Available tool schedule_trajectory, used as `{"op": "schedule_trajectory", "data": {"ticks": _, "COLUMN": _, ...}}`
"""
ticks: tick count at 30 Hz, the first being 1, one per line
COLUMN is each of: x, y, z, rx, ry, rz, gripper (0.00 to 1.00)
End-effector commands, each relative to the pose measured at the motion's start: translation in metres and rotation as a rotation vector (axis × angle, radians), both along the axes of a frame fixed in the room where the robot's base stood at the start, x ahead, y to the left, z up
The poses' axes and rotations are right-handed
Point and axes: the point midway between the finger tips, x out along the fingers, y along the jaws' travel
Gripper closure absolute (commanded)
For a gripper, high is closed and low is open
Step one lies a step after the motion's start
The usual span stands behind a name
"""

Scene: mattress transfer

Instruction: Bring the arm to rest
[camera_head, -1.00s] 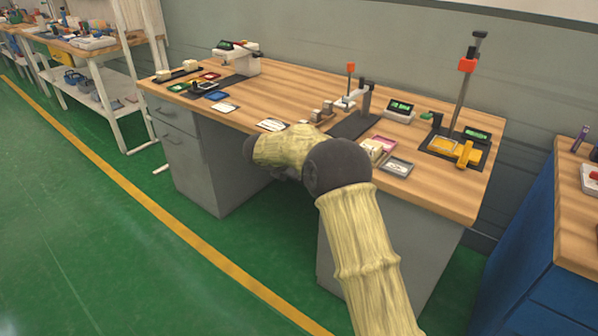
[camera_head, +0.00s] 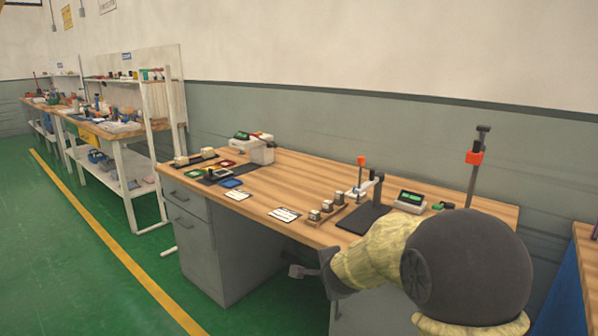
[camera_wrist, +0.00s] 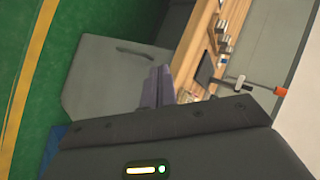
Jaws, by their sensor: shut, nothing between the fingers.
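My arm is raised at the lower right of the head view, in a pale yellow sleeve with dark joints, and covers the right part of the workbench. My gripper (camera_head: 302,271) shows small beyond the wrist, in front of the bench's front edge. In the wrist view, my gripper (camera_wrist: 159,87) has its dark fingers together with nothing between them. The fingers point toward the side of the wooden workbench (camera_head: 300,172), and no contact with it shows.
On the bench are a row of small blocks (camera_head: 327,208), a lever press (camera_head: 368,190), a display box (camera_head: 409,201) and coloured trays (camera_head: 230,183). A tall post (camera_head: 475,165) stands at the right. Shelved benches (camera_head: 125,130) stand at the left. Green floor (camera_head: 70,270) is open at the left.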

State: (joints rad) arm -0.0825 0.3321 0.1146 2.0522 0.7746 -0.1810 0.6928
Motion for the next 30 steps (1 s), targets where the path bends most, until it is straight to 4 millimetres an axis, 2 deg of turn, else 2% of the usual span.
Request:
{"op": "schedule_trajectory", "data": {"ticks": 1, "x": -0.023, "y": -0.007, "z": -0.006, "rx": -0.094, "ry": 0.043, "rz": 0.104, "gripper": 1.0}}
{"op": "schedule_trajectory", "data": {"ticks": 9, "x": -0.153, "y": -0.043, "z": -0.048, "rx": -0.523, "ry": 0.3, "rz": 0.678, "gripper": 1.0}}
{"op": "schedule_trajectory", "data": {"ticks": 12, "x": -0.193, "y": -0.055, "z": -0.06, "rx": -0.618, "ry": 0.376, "rz": 0.839, "gripper": 1.0}}
{"op": "schedule_trajectory", "data": {"ticks": 19, "x": -0.268, "y": -0.08, "z": -0.076, "rx": -0.764, "ry": 0.516, "rz": 1.14, "gripper": 1.0}}
{"op": "schedule_trajectory", "data": {"ticks": 20, "x": -0.276, "y": -0.083, "z": -0.076, "rx": -0.777, "ry": 0.532, "rz": 1.174, "gripper": 1.0}}
{"op": "schedule_trajectory", "data": {"ticks": 21, "x": -0.271, "y": -0.081, "z": -0.063, "rx": -0.774, "ry": 0.524, "rz": 1.164, "gripper": 1.0}}
{"op": "schedule_trajectory", "data": {"ticks": 30, "x": -0.27, "y": -0.08, "z": -0.014, "rx": -0.771, "ry": 0.521, "rz": 1.156, "gripper": 1.0}}
